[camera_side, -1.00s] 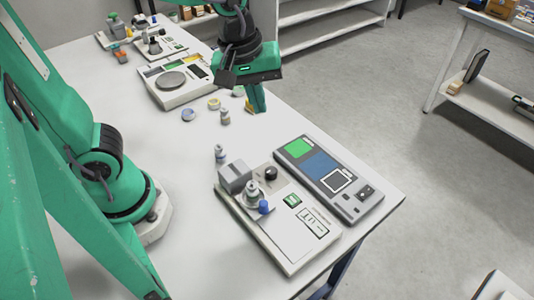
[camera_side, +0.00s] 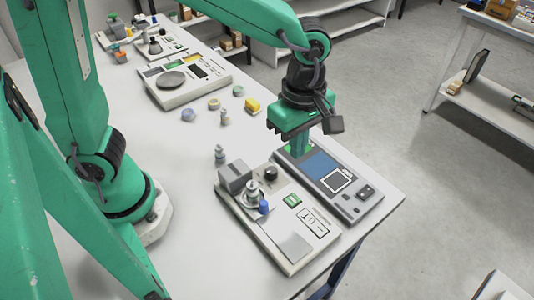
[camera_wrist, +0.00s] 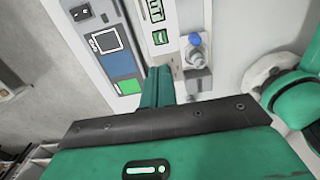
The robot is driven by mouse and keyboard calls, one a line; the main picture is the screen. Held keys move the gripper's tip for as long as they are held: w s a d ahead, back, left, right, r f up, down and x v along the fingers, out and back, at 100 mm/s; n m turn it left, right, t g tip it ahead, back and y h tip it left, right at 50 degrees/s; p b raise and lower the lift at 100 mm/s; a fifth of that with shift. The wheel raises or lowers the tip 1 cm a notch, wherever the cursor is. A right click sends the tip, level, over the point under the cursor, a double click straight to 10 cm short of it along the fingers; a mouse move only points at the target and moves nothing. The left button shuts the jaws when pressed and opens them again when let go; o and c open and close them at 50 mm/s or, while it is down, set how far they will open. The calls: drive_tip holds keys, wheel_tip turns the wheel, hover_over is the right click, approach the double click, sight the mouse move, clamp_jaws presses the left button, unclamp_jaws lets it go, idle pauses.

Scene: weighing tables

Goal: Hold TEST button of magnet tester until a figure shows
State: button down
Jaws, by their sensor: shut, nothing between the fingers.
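The white instrument (camera_side: 262,232) carries a grey block (camera_side: 235,176), a metal post with a blue cap (camera_side: 264,207), a black knob (camera_side: 270,173) and a small green window (camera_side: 292,200). Contact is unclear.
A small metal weight (camera_side: 220,153) stands behind the white instrument. The table's right edge runs close beside the grey panel.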

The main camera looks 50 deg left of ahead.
sight(291, 199)
drive_tip(key=shift+f, duration=0.15)
idle(0.3)
wheel_tip(291, 199, down, 14)
drive_tip(key=shift+r, duration=0.1)
idle(0.7)
drive_tip(key=shift+s+f, duration=0.1)
drive_tip(key=shift+f, duration=0.9)
idle(1.7)
drive_tip(key=shift+r, duration=0.1)
wheel_tip(291, 199, up, 15)
drive_tip(key=shift+w, duration=0.2)
idle(0.6)
idle(0.4)
